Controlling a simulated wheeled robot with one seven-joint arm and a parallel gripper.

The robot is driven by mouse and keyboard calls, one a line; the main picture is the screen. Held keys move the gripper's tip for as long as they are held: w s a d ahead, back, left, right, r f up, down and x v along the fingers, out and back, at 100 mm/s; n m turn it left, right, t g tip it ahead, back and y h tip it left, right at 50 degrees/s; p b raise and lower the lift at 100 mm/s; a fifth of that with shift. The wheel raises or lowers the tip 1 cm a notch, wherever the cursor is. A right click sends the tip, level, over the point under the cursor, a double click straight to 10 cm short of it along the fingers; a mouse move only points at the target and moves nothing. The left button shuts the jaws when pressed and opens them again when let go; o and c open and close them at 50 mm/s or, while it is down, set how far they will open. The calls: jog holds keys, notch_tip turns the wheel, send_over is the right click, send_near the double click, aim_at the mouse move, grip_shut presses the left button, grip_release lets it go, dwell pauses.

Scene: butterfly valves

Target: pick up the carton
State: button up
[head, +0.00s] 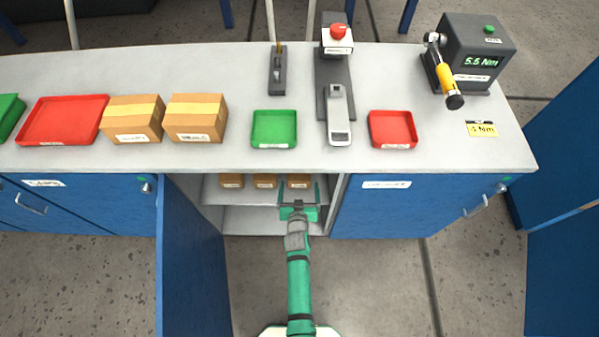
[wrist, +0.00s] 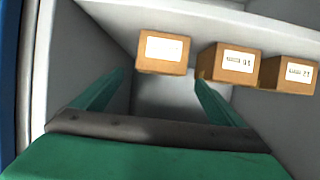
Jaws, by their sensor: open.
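Three small brown cartons with white labels stand in a row on the upper shelf of the open cabinet: a left one (head: 231,181), a middle one (head: 264,181) and a right one (head: 299,182). My gripper (head: 299,188) reaches into the cabinet at the right carton. In the wrist view my gripper (wrist: 160,77) is open, and this carton (wrist: 163,52) shows beyond and between the fingertips, with nothing held. The wrist picture looks turned over, with the middle carton (wrist: 228,65) and the far one (wrist: 289,74) to its right.
The cabinet's right side wall (head: 338,195) is close beside my gripper. An open blue door (head: 190,260) stands to the left. The worktop (head: 350,165) above carries two larger cartons (head: 195,117), red and green trays, a press and a torque tester (head: 475,55).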

jog(key=shift+x, duration=5.5)
jog(key=c, duration=1.9)
jog(key=shift+r, duration=0.2)
